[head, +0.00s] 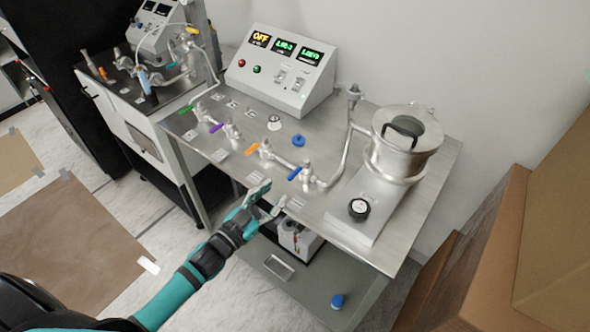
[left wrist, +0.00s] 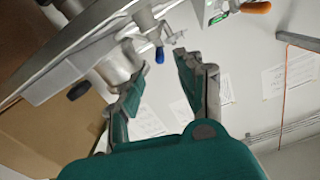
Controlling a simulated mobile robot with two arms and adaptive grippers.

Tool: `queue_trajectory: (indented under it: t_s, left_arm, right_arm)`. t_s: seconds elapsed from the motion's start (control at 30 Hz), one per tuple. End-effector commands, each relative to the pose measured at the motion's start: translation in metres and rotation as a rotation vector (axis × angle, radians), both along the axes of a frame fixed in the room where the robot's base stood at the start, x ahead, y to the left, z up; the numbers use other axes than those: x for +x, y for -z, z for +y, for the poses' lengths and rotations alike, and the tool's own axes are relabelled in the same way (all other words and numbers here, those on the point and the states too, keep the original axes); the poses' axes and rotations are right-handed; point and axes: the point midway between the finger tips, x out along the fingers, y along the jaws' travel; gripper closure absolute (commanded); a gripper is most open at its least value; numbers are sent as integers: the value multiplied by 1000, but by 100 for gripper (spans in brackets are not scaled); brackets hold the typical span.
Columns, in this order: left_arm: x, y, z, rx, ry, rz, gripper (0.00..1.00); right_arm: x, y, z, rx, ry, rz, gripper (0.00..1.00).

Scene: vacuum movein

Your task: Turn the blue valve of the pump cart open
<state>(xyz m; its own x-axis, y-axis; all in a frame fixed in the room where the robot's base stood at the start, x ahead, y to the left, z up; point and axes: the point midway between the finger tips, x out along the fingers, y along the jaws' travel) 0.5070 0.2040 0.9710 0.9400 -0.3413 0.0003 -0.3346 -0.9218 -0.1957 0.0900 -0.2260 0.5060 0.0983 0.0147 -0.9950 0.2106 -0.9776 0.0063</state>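The blue valve handle (head: 295,173) sits at the right end of the row of valves on the pump cart (head: 325,205). It is a short blue lever on a metal pipe fitting. My left gripper (head: 270,203) is at the cart's front edge, to the left of and nearer than the blue handle. Its fingers are spread with nothing between them. In the left wrist view, the open gripper (left wrist: 160,85) is below a blue piece (left wrist: 159,55), apart from it; I take this for the blue handle. My right gripper is not in view.
Orange (head: 252,149), purple (head: 217,127) and green (head: 185,110) valve handles line the pipe to the left. A control box (head: 280,75) stands behind. A metal pot (head: 405,140) is at the right. Cardboard boxes (head: 540,240) stand at the far right.

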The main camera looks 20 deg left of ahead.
Motion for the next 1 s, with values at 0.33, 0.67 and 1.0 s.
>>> queue_trajectory:
  t_s: [0.33,0.67,1.0]
  left_arm:
    - [67,-2,-24,-2,0,1,63]
    - [88,0,-32,0,1,1,63]
    - [88,0,-32,-1,0,1,78]
  right_arm:
    - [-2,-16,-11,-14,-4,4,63]
    - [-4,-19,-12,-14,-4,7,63]
    - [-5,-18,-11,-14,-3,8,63]
